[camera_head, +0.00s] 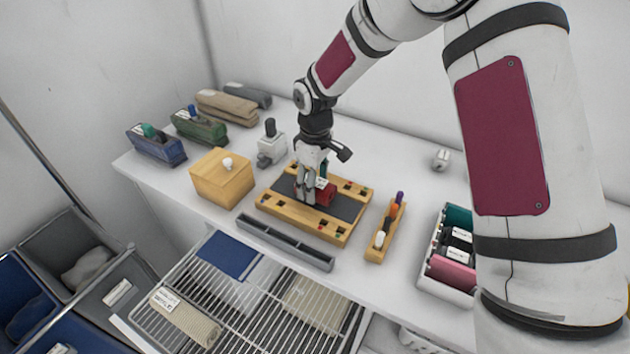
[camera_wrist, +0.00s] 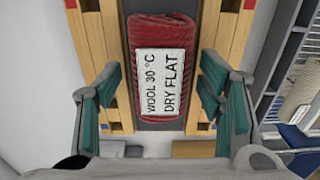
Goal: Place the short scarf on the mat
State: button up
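A red rolled knit piece (camera_head: 326,194), which looks like the short scarf, lies on the dark strip of a wooden board (camera_head: 335,231). In the wrist view this roll (camera_wrist: 164,23) carries a white label reading "WOOL 30 °C DRY FLAT". My gripper (camera_head: 312,197) is over the board at the roll. Which surface is the mat is unclear; a flat blue piece (camera_head: 228,254) lies on the wire rack.
A wooden box (camera_head: 222,180) with a white knob stands left of the board. A grey slotted bar (camera_head: 285,243) lies in front. A wooden peg holder (camera_head: 384,232) and a white bin of rolls (camera_head: 437,283) stand right. The wire rack (camera_head: 200,297) is below the table's front edge.

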jog(key=shift+r, duration=0.1)
notch_tip(320, 180, up, 11)
jog(key=b, duration=0.1)
jog(key=s+d+r+m+t, duration=0.25)
jog(key=s+d+r, duration=0.4)
jog(key=r, duration=0.35)
jog(key=s+d+r+m+t, duration=0.1)
jog(key=s+d+m, duration=0.3)
jog(key=s, duration=0.7)
jog(key=s+d+r+m+t, duration=0.2)
jog(key=s+d+r+m, duration=0.2)
jog(key=s, duration=0.6)
jog(key=shift+s+d+r+m, duration=0.15)
jog(key=shift+s+r+m, duration=0.05)
jog(key=shift+s+m, duration=0.15)
